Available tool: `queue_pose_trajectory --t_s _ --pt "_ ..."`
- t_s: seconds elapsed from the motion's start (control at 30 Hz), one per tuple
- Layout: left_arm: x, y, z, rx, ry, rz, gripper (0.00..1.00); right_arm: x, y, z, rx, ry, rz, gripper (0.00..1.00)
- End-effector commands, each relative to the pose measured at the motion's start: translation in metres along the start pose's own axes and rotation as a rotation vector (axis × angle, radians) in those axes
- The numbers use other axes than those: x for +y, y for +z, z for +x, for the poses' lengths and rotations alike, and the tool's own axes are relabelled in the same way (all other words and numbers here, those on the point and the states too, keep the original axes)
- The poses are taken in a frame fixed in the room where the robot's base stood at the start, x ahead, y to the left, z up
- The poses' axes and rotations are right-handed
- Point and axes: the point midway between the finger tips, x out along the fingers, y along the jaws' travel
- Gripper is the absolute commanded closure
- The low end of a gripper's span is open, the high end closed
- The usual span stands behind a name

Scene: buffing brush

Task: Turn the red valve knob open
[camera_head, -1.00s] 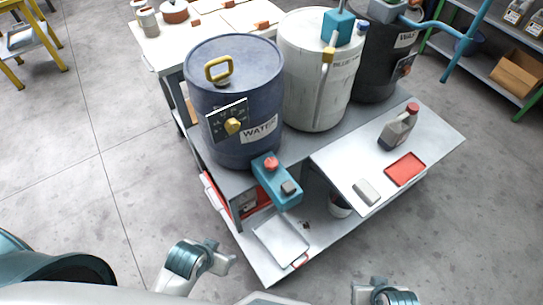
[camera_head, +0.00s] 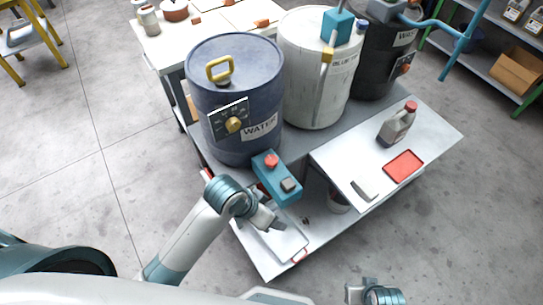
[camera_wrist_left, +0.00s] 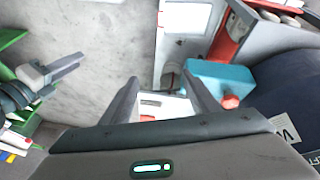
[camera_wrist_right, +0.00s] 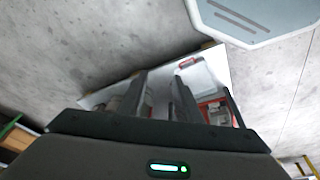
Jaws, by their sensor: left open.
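The red valve knob (camera_head: 271,161) sits on top of a teal valve block (camera_head: 277,180) at the front of the blue WATER drum (camera_head: 235,90). In the left wrist view the red knob (camera_wrist_left: 231,102) is right of my fingers, below the teal block (camera_wrist_left: 222,78). My left gripper (camera_head: 270,218) is open and empty, in front of and below the block in the head view, apart from the knob. It also shows in the left wrist view (camera_wrist_left: 162,80). My right gripper (camera_head: 360,291) is low at the front, open and empty; its fingers show in the right wrist view (camera_wrist_right: 160,82).
A white drum (camera_head: 318,75) and a black drum (camera_head: 378,60) stand behind to the right. A white shelf (camera_head: 350,155) holds a grey bottle (camera_head: 397,124), a red tray (camera_head: 404,167) and a grey block (camera_head: 364,190).

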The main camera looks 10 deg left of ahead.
Motion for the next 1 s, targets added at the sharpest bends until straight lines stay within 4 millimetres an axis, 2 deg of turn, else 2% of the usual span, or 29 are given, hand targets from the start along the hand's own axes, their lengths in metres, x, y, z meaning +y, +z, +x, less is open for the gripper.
queue_pose_trajectory --t_s 0.03,0.1,0.27,0.5,0.67,0.8,1.0 --pt "0.000 -0.019 0.004 -0.004 0.013 0.040 0.45 -0.001 0.008 0.019 -0.009 -0.002 -0.001 0.69" --pt "0.003 -0.039 0.010 -0.020 0.036 0.087 0.45 -0.003 0.019 0.043 -0.013 -0.004 -0.003 0.69" --pt "0.002 -0.078 0.019 -0.072 0.065 0.183 0.45 -0.007 0.047 0.092 -0.018 -0.008 -0.007 0.69" --pt "-0.025 -0.126 0.018 -0.181 0.052 0.284 0.45 -0.013 0.099 0.153 -0.027 -0.015 -0.016 0.69" --pt "-0.059 -0.156 0.007 -0.260 0.010 0.313 0.45 -0.015 0.140 0.184 -0.034 -0.020 -0.021 0.69" --pt "-0.094 -0.181 -0.010 -0.324 -0.038 0.308 0.45 -0.017 0.176 0.202 -0.039 -0.023 -0.026 0.69" --pt "-0.134 -0.206 -0.035 -0.382 -0.094 0.278 0.45 -0.019 0.213 0.215 -0.042 -0.026 -0.032 0.69"
